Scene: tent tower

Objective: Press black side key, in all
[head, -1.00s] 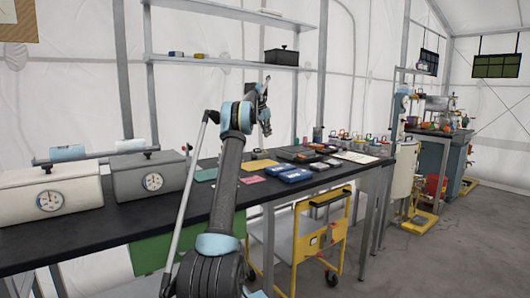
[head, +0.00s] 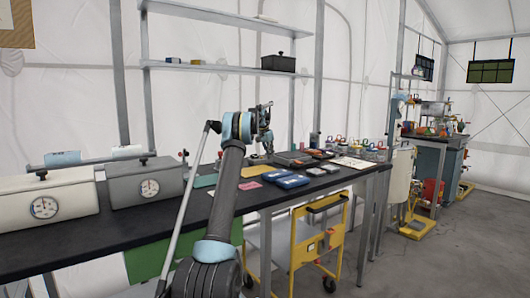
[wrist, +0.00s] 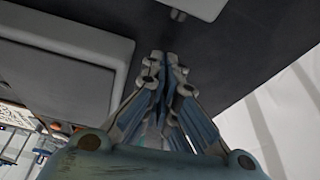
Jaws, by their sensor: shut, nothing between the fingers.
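My gripper (head: 268,149) is at the end of my raised arm, over the back part of the long black table (head: 82,230). In the wrist view my gripper (wrist: 165,58) has its fingertips together and empty. Left of the fingers is a large pale grey slab or casing (wrist: 62,55). Above them is a pale part (wrist: 203,5) with a small grey knob-like piece (wrist: 178,14) at its edge. A dark flat surface lies behind the fingertips, which show no clear contact with anything. I cannot make out a black side key in either view.
Two boxes with dials, one white (head: 45,200) and one grey (head: 147,186), stand on the table's left. Blue cases (head: 287,181) lie right of my arm. A yellow cart (head: 318,236) stands underneath. A shelf with a black box (head: 278,64) is behind.

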